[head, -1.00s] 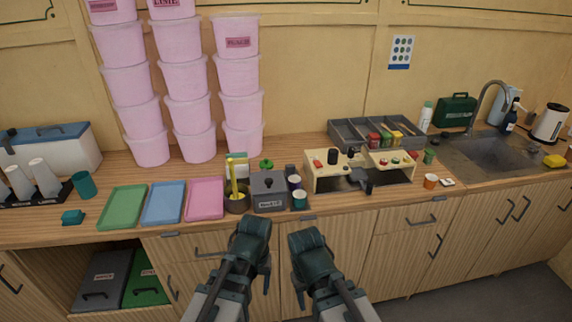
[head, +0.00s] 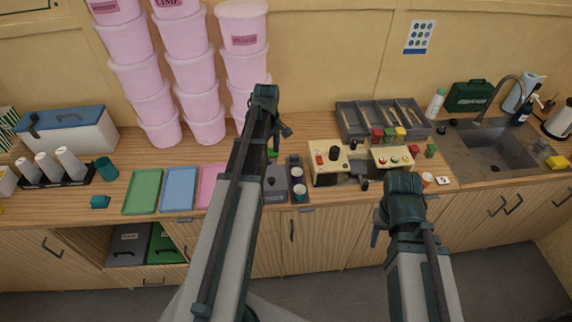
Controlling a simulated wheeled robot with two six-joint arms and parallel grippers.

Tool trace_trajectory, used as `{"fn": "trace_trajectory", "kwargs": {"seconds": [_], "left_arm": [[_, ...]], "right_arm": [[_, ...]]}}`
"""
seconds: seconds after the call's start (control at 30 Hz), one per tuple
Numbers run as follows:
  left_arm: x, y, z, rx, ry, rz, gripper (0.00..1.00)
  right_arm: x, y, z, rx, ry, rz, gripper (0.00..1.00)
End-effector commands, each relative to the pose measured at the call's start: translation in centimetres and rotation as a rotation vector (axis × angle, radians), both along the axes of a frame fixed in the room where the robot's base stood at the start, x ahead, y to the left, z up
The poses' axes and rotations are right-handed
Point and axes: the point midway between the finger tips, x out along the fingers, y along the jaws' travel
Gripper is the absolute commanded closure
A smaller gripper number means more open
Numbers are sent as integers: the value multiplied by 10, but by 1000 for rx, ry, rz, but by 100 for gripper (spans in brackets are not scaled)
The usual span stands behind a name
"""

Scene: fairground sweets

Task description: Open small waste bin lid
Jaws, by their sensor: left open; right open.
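The small waste bin (head: 277,190) is a grey box on the worktop, just right of my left forearm, which hides its left side. Its lid looks closed, with a small dark knob on top; its label is hidden or too small to read. My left gripper (head: 280,130) is open, raised in front of the pink tubs, above the bin in the picture and apart from it. My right gripper (head: 385,222) is open and empty, in front of the counter edge, right of the bin.
Cups in a dark holder (head: 297,191) stand right beside the bin. A cream control panel (head: 326,171) and a grey divided tray (head: 352,124) stand further right. A pink tray (head: 210,186) lies to the left. Stacked pink tubs (head: 243,65) rise behind.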

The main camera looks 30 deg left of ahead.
Motion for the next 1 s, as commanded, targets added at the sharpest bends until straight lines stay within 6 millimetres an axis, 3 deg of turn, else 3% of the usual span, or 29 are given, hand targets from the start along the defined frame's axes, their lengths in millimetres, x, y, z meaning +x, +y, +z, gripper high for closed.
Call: {"fn": "trace_trajectory", "kwargs": {"seconds": [0.27, 0.47, 1.0], "left_arm": [[0, 1, -4, 0, -1, 6, 33], [0, 1, -19, 0, -1, 4, 33], [0, 1, -93, 0, -1, 4, 33]], "right_arm": [[0, 0, -4, 0, 0, 1, 50], [0, 0, -19, 0, 0, 8, 50], [1, 0, -93, 0, -3, 11, 50]]}}
